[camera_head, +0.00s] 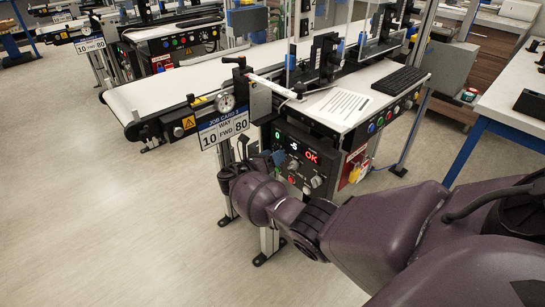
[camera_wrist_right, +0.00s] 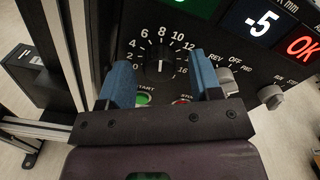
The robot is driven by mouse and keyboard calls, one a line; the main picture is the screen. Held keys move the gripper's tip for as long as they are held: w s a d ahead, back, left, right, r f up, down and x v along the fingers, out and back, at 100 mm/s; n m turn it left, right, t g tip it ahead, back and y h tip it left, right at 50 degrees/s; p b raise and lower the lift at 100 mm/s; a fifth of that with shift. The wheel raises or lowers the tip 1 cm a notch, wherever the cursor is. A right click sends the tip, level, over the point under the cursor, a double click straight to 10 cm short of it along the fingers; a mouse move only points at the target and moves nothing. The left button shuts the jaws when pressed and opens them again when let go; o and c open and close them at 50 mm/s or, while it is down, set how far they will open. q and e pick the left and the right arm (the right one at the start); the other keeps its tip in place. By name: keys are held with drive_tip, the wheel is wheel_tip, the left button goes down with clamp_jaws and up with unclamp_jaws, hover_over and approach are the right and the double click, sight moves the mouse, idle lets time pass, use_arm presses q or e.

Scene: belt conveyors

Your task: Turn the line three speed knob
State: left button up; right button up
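The speed knob (camera_wrist_right: 160,67) is black with a white pointer, on a dial marked from 0 to 16. The pointer stands near the 8 at the top. My right gripper (camera_wrist_right: 161,62) is open, with its blue fingers spread to the left and right of the knob in the wrist view. A gap shows on both sides, and the fingers do not appear to touch it. In the head view my right gripper (camera_head: 262,152) is at the left side of the black control panel (camera_head: 322,141) and appears to hide the knob. My left gripper is not in view.
The job card (camera_head: 223,130) reads 10 and FWD 80. The display (camera_wrist_right: 262,22) shows -5, with a red OK (camera_wrist_right: 302,47) beside it. A REV/OFF/FWD switch (camera_wrist_right: 226,78) and a RUN switch (camera_wrist_right: 270,96) sit right of the knob. A green START button (camera_wrist_right: 142,98) is below it.

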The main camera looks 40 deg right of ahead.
drive_tip(key=shift+a, duration=0.1)
drive_tip(key=a, duration=1)
drive_tip(key=shift+s+a+p, duration=0.35)
drive_tip(key=shift+s+p, duration=0.05)
